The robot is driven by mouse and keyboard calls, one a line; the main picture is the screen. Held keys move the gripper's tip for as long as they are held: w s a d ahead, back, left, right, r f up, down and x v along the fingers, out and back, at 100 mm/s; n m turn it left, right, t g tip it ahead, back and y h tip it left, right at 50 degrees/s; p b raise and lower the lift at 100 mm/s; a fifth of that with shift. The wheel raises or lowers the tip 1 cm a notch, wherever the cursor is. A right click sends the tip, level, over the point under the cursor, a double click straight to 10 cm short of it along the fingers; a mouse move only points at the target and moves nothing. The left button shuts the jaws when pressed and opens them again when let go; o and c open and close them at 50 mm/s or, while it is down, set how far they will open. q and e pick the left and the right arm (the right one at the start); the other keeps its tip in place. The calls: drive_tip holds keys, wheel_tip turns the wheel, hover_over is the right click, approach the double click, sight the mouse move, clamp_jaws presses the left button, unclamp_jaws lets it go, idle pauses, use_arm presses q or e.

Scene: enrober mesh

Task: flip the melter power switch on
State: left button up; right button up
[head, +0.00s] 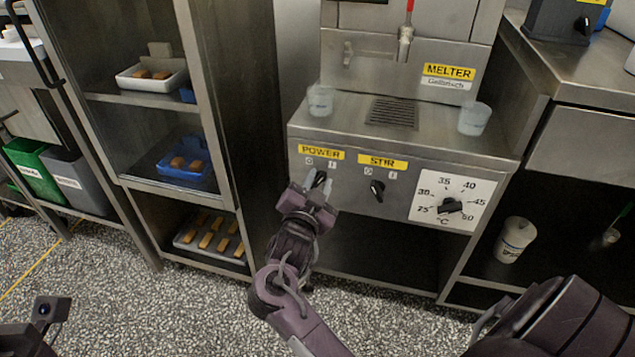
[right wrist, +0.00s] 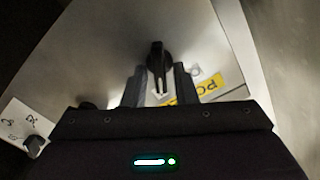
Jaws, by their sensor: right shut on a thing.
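The melter (head: 400,55) has a grey front panel with a yellow POWER label (head: 321,153) over marks 0 and I. The black power switch knob (head: 320,178) is below that label, partly hidden by my right gripper (head: 318,188). In the right wrist view, the knob (right wrist: 158,62) stands between the two fingers of my right gripper (right wrist: 159,86), which is shut on it. A white pointer line shows on the knob, toward the gripper's palm. I cannot tell surely which mark it points to. My left gripper's fingers are not in view.
The similar STIR knob (head: 377,190) and a temperature dial (head: 451,206) are to the right on the panel. Cups (head: 320,99) (head: 473,118) stand on the melter's ledge. A shelf rack (head: 205,100) with trays stands close on the left.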

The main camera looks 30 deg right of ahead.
drive_tip(key=o, duration=0.7)
drive_tip(key=shift+c, duration=0.2)
